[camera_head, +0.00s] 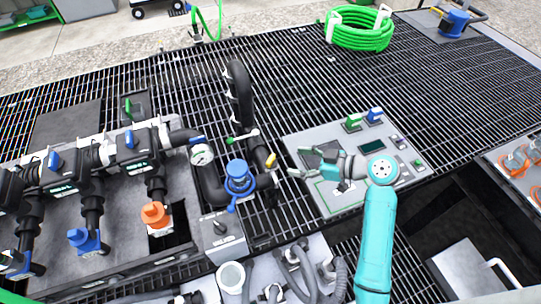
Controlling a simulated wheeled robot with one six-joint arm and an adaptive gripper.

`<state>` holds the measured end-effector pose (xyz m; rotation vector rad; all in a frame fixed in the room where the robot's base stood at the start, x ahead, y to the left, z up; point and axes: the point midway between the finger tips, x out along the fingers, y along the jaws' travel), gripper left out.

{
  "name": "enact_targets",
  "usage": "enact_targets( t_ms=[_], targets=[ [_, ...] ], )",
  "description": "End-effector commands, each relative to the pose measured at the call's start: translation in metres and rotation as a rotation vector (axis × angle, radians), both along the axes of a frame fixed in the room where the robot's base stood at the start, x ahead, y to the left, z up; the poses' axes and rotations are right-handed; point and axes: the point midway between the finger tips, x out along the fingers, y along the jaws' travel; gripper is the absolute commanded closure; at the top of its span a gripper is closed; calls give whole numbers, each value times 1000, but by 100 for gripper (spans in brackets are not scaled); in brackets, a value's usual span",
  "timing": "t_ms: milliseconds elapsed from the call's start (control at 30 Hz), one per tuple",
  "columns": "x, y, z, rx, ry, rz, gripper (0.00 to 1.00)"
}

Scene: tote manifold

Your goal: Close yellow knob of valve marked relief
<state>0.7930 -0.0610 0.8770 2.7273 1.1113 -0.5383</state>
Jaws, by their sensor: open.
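A small yellow knob (271,160) sits on the black pipe right of the blue round fitting (239,178), near the middle of the view. It is tilted and small in the picture. No "relief" mark can be read at this size. My gripper (297,162) reaches in from the right, above the grey control panel. Its fingers are apart and point left toward the yellow knob. A short gap shows between the fingertips and the knob, and nothing is between the fingers.
A black looped pipe (238,95) stands behind the knob, with a green handle (241,137) low on it. The grey control panel (320,137) lies under my gripper.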

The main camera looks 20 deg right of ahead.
Motion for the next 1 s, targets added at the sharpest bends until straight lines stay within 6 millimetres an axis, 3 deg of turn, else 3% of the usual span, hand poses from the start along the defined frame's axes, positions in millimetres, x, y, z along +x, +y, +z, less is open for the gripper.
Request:
enact_targets(
  t_ms=[500, 1000],
  targets=[
    [55, 55, -32, -1, 4, 2, 27],
    [65, 64, -38, -1, 2, 0, 27]
  ],
)
